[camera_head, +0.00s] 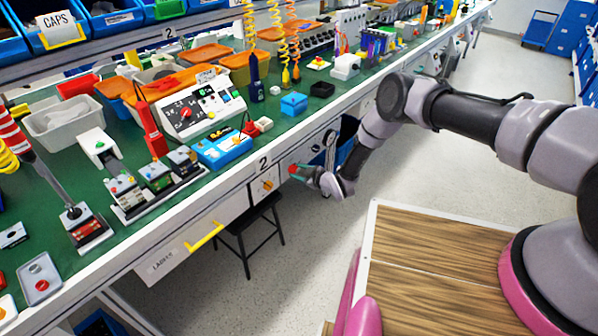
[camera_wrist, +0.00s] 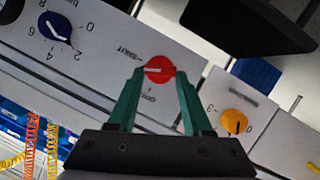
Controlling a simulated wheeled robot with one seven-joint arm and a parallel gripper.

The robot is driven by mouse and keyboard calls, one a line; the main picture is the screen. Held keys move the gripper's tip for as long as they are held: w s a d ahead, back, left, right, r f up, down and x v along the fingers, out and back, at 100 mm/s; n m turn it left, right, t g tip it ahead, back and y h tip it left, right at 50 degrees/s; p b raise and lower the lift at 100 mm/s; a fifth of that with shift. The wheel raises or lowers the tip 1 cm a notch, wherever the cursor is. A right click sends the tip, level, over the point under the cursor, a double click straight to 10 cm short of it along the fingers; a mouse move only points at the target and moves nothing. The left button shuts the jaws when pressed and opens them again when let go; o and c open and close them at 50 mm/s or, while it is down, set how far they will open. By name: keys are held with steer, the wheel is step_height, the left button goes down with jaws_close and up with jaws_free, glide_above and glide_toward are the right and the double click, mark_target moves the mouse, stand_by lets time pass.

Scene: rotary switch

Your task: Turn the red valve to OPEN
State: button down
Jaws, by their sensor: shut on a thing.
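The red valve (camera_wrist: 160,70) is a round knob on a white panel in the wrist view. Its white pointer mark points left, between the printed SHUT word (camera_wrist: 126,51) at upper left and the OPEN word (camera_wrist: 158,103) below. My gripper (camera_wrist: 160,74) has its two green fingertips on either side of the knob and is shut on it. In the head view my gripper (camera_head: 300,171) is at the bench's front face, and a bit of red shows at its fingertips; the panel behind is partly hidden.
A yellow knob (camera_wrist: 234,121) is right of the valve, and a blue knob (camera_wrist: 55,26) is at upper left. A dark stool (camera_head: 250,228) stands under the bench (camera_head: 215,188). A yellow drawer handle (camera_head: 204,237) sticks out. The aisle floor (camera_head: 420,165) is clear.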

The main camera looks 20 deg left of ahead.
steer(key=n+t, duration=0.2)
steer(key=n, duration=0.2)
steer(key=shift+s+a+f+n+t, duration=0.1)
steer(key=shift+s+f+n+t, duration=0.25)
steer(key=shift+s+n+t, duration=0.05)
steer(key=n, duration=0.1)
steer(key=n+t, duration=0.1)
steer(key=shift+s+f+n, duration=0.1)
steer(key=shift+f+n, duration=0.1)
steer(key=shift+n, duration=0.1)
steer(key=shift+f+n+t+y, duration=0.2)
steer(key=shift+n+t+y, duration=0.45)
steer(key=shift+n, duration=0.75)
steer(key=shift+c, duration=1.6)
jaws_free()
steer(key=v, duration=1)
steer(key=shift+s, duration=0.35)
